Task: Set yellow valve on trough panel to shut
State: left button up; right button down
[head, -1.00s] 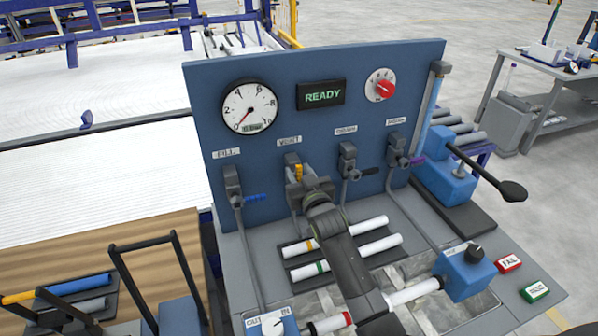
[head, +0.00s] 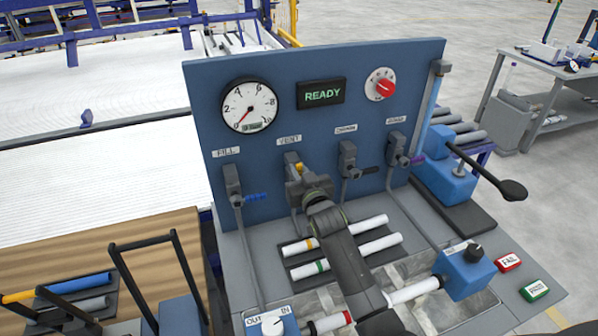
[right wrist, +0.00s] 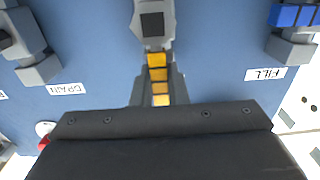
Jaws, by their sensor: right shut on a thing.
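The trough panel (head: 330,75) is an upright blue board with a row of valves. The yellow valve handle (head: 299,167) shows as a small yellow piece under the VENT label. My right gripper (head: 303,187) is at this valve and shut on the handle, hiding part of it and of the valve body. In the right wrist view the segmented yellow handle (right wrist: 158,78) runs from the grey valve body (right wrist: 152,25) down between my fingers. My left gripper is not in view.
The blue-handled FILL valve (head: 233,190) is left, the black-handled DRAIN valve (head: 349,162) close on the right, and a purple-handled valve (head: 398,150) farther right. The gauge (head: 249,105) reads near 0; the display (head: 321,93) says READY. White pipes (head: 365,243) lie below my arm.

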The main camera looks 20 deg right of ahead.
jog(key=shift+d, duration=0.1)
jog(key=d+f+m+b, duration=0.4)
jog(key=d+f+m, duration=0.1)
jog(key=m, duration=1.3)
jog(key=shift+d+f, duration=0.15)
jog(key=shift+f, duration=0.2)
dwell(0.4)
jog(key=c, duration=1.4)
grip_release()
jog(key=shift+c, duration=0.2)
jog(key=shift+w, duration=0.1)
